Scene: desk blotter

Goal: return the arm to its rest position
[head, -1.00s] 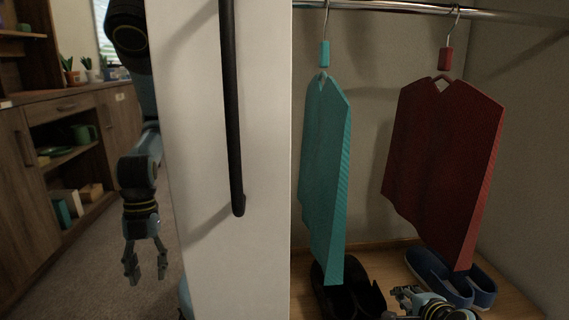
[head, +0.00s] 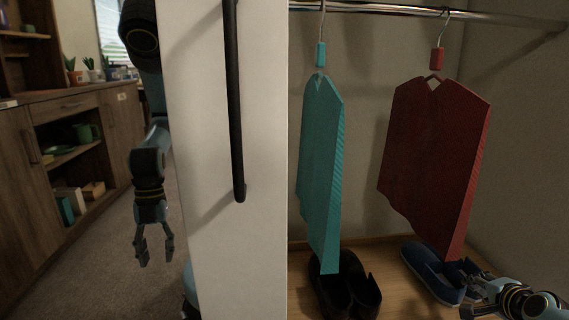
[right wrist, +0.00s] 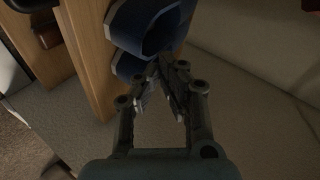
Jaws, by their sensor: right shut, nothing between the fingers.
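My right gripper (head: 468,299) is in the lower right of the head view, in front of the blue shoes (head: 432,275). Its fingertips come together and hold nothing in the right wrist view (right wrist: 160,78). The blue shoes also show just beyond the fingertips there (right wrist: 150,30). My left gripper (head: 155,252) hangs down on the left side of the white door, pointing at the floor. Its fingers are apart and empty.
A white door (head: 205,150) with a black handle (head: 237,120) stands between my arms. A teal garment (head: 320,160) and a red garment (head: 435,150) hang from a metal rail (head: 390,9). Black shoes (head: 345,295) stand on the wooden closet floor. A wooden cabinet (head: 20,170) is at left.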

